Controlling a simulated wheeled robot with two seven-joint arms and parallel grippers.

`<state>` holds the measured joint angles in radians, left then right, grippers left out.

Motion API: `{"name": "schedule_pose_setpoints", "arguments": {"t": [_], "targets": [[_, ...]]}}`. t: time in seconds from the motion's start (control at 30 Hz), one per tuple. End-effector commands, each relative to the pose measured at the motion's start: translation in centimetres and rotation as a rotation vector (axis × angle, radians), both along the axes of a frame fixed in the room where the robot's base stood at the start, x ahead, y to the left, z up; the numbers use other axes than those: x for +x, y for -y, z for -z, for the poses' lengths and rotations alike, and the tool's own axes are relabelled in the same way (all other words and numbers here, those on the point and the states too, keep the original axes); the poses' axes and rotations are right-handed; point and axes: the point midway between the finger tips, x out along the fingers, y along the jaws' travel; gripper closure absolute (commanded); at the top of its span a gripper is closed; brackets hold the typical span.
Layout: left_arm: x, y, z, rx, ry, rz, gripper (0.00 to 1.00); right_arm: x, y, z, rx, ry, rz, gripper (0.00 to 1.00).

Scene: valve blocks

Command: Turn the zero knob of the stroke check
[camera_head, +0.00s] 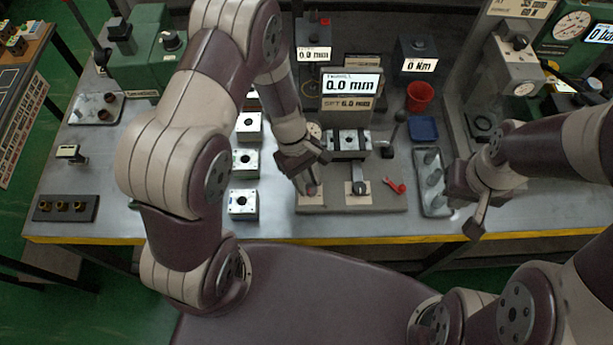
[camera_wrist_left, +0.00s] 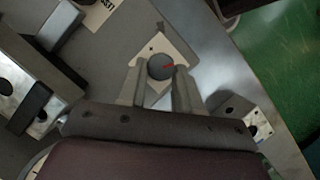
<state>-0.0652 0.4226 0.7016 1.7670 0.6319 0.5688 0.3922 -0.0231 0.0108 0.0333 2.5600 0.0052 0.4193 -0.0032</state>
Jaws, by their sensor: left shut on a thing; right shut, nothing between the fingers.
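The zero knob (camera_wrist_left: 160,67) is a round dark grey knob with a red mark on a pale square plate (camera_wrist_left: 163,45). In the left wrist view it sits between the two fingers of my left gripper (camera_wrist_left: 157,80), which is shut on it. In the head view my left gripper (camera_head: 311,190) reaches down to the front left of the stroke check base (camera_head: 385,205); the fingers partly hide the knob there. The stroke check display (camera_head: 351,84) reads 0.0 mm, with a 6.0 label below. My right gripper (camera_head: 474,227) is shut and empty near the bench's front right edge.
A metal block (camera_head: 348,144) stands on the stroke check. A metal tray (camera_head: 433,186), red cup (camera_head: 420,97) and several valve blocks (camera_head: 243,204) stand nearby.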

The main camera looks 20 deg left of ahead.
Motion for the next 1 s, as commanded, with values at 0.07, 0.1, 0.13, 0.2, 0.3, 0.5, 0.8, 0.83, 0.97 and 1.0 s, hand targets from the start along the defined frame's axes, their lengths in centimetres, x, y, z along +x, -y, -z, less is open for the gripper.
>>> {"name": "schedule_pose_setpoints", "arguments": {"t": [0.07, 0.1, 0.13, 0.2, 0.3, 0.5, 0.8, 0.83, 0.97, 1.0], "targets": [[-0.06, 0.03, 0.02, 0.001, -0.002, 0.018, 0.97, 0.0, 0.0, -0.14, 0.0, 0.0, 0.0, 1.0], [-0.06, 0.04, 0.03, 0.0, -0.002, 0.025, 0.97, 0.0, 0.0, -0.17, 0.0, 0.0, 0.0, 1.0], [-0.07, 0.04, 0.05, 0.0, -0.003, 0.029, 0.97, 0.0, 0.0, -0.18, 0.0, 0.0, 0.0, 1.0], [-0.08, 0.04, 0.07, 0.0, -0.003, 0.037, 0.97, 0.0, 0.0, -0.2, 0.0, 0.0, 0.0, 1.0], [-0.08, 0.04, 0.1, 0.0, -0.003, 0.04, 0.97, 0.0, 0.0, -0.2, 0.0, 0.0, 0.0, 1.0], [-0.09, 0.04, 0.11, 0.0, -0.003, 0.04, 0.97, 0.0, 0.0, -0.18, 0.0, 0.0, 0.0, 1.0], [-0.04, 0.03, 0.07, 0.0, -0.002, 0.038, 0.41, 0.0, 0.0, -0.19, 0.0, 0.0, 0.0, 1.0], [-0.03, 0.04, 0.07, 0.0, -0.002, 0.038, 0.41, 0.0, 0.0, -0.19, 0.0, 0.0, 0.0, 1.0], [0.07, -0.02, -0.17, 0.0, 0.0, 0.038, 0.41, -0.01, 0.0, -0.22, 0.0, 0.0, 0.0, 1.0], [0.2, -0.12, -0.53, -0.001, 0.001, 0.039, 0.41, 0.0, 0.0, -0.25, 0.0, 0.0, 0.0, 1.0]]}}
